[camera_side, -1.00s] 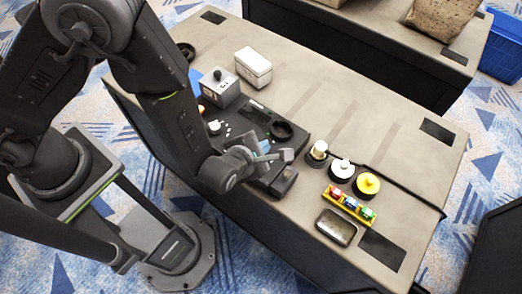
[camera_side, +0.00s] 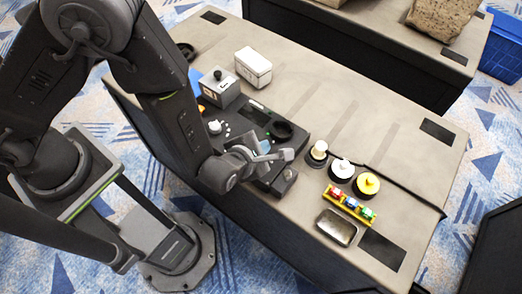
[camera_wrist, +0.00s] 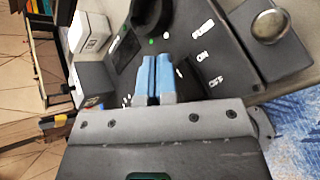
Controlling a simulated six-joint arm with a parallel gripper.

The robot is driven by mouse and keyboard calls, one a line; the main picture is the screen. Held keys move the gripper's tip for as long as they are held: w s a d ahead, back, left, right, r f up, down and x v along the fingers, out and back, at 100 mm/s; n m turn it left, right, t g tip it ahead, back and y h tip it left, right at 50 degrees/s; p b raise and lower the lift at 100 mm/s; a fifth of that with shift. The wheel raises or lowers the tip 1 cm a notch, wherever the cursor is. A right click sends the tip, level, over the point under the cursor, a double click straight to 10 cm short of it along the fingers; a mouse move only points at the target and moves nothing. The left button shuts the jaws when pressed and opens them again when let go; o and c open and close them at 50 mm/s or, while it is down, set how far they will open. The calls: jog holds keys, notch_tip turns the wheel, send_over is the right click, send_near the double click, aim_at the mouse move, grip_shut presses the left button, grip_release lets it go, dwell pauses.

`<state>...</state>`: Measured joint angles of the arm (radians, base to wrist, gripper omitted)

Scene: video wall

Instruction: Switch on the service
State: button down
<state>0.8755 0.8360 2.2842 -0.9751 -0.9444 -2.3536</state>
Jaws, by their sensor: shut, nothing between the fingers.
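A black control panel (camera_side: 255,112) lies on the grey table, partly hidden by my arm in the side view. In the wrist view the panel (camera_wrist: 222,38) carries white labels; "ON" (camera_wrist: 203,55) and "OFF" (camera_wrist: 216,81) can be read. A dark shape (camera_wrist: 188,74) sits beside these labels, close to the right of my fingers; its form is unclear. My gripper (camera_wrist: 156,62) has blue fingertips, shut together and empty over the panel. In the side view my gripper (camera_side: 272,156) is over the panel's near right part. Whether it touches anything cannot be told.
A round metal button (camera_wrist: 268,24) is on a dark block at the panel's end. A grey box with a black knob (camera_side: 219,88) and a white box (camera_side: 253,68) stand behind. White (camera_side: 341,168) and yellow (camera_side: 368,184) round pieces, a colourful toy rack (camera_side: 348,205) and a metal tray (camera_side: 337,227) stand right.

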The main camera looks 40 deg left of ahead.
jog(key=shift+f, duration=0.1)
dwell(0.6)
jog(key=shift+f, duration=0.3)
jog(key=shift+w+f, duration=0.1)
jog(key=shift+f, duration=0.3)
dwell(0.5)
jog(key=shift+r, duration=0.15)
jog(key=shift+r, duration=0.65)
jog(key=shift+s+r, duration=0.25)
jog(key=shift+r, duration=1)
jog(key=shift+s+r, duration=0.25)
jog(key=shift+r, duration=1)
jog(key=shift+r, duration=0.1)
